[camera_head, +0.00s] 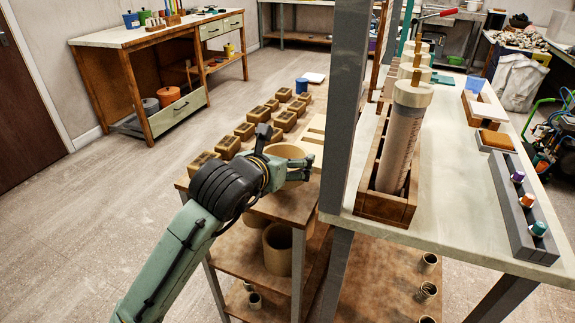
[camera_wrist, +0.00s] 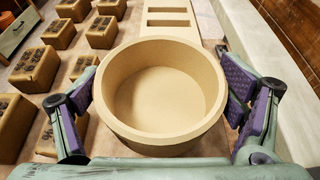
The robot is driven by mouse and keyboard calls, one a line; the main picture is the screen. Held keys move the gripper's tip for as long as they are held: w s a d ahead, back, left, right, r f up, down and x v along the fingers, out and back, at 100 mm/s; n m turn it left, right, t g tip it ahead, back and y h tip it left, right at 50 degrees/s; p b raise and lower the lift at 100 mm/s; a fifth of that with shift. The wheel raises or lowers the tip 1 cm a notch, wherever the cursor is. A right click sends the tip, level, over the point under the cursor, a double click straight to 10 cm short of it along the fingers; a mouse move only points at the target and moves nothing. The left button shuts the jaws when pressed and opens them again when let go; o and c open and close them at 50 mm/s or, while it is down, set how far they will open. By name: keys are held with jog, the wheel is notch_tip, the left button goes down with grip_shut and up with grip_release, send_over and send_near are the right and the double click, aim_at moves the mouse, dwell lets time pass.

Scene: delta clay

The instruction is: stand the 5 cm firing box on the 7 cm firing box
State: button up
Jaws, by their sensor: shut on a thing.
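A round, open, tan clay firing box (camera_wrist: 157,140) fills the middle of the wrist view, upright and empty inside. My gripper (camera_wrist: 160,92) has its purple-padded fingers on the left and right of this box and is shut on it. In the head view the box (camera_head: 284,150) shows at my gripper (camera_head: 284,166), over the top of a brown rack. A tan cylindrical vessel (camera_head: 277,250) stands on the shelf below, partly hidden. No size marks can be read, so I cannot tell which is the 5 cm or 7 cm box.
Several small tan block-like boxes (camera_wrist: 104,31) stand left of the held box. A pale slotted piece (camera_wrist: 168,19) lies just beyond it. A grey post (camera_head: 345,110) and a pale-topped table (camera_head: 440,170) with a wooden-cradled cylinder (camera_head: 400,140) stand close on the right.

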jog(key=shift+w+d+r, duration=0.1)
jog(key=shift+w+d, duration=0.3)
jog(key=shift+d, duration=0.25)
jog(key=f, duration=0.1)
jog(key=f+p, duration=0.1)
jog(key=f, duration=0.1)
jog(key=shift+a, duration=0.2)
jog(key=shift+f, duration=0.4)
jog(key=shift+f, duration=0.15)
jog(key=o, duration=1.1)
